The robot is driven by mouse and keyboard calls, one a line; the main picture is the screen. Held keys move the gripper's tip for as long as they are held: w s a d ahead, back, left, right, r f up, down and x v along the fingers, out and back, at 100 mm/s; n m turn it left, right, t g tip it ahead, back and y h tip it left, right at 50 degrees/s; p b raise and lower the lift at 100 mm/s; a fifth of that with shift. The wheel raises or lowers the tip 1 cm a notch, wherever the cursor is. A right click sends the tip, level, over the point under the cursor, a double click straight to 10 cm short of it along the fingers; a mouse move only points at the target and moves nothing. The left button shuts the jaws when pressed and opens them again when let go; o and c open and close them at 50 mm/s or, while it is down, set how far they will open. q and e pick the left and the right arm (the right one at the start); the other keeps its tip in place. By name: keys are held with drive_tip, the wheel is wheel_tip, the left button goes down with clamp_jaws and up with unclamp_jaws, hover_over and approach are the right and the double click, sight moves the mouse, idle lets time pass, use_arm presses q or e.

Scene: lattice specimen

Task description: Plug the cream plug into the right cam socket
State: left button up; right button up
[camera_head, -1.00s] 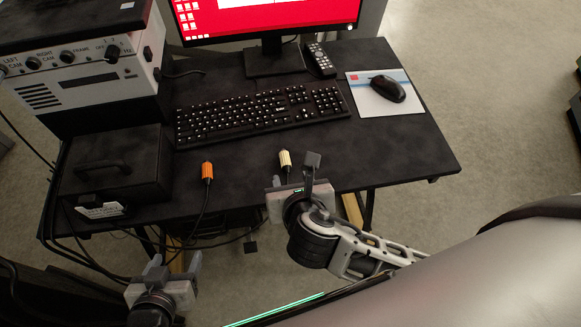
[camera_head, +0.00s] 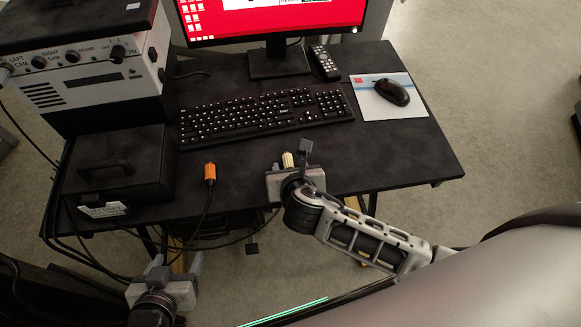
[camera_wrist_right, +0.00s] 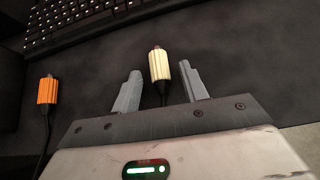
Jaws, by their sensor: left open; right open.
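The cream plug (camera_head: 288,160) lies near the table's front edge, with its dark cable running off the front. In the right wrist view the cream plug (camera_wrist_right: 159,62) sits between the two fingers of my right gripper (camera_wrist_right: 160,84), with a gap on each side. My right gripper is open and does not hold it. My left gripper (camera_head: 177,262) is open and empty, low in front of the table. The right cam socket (camera_head: 38,63) is a dark round port on the white panel of the box at upper left, under the RIGHT CAM label.
An orange plug (camera_head: 210,173) with its cable lies to the left of the cream one. A dark case (camera_head: 112,165) stands below the white-fronted box (camera_head: 90,75). A keyboard (camera_head: 265,117), monitor, remote and mouse lie behind. Bare table lies between keyboard and plugs.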

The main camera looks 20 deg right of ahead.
sight(290, 156)
clamp_jaws()
drive_tip(key=shift+r, duration=2.55)
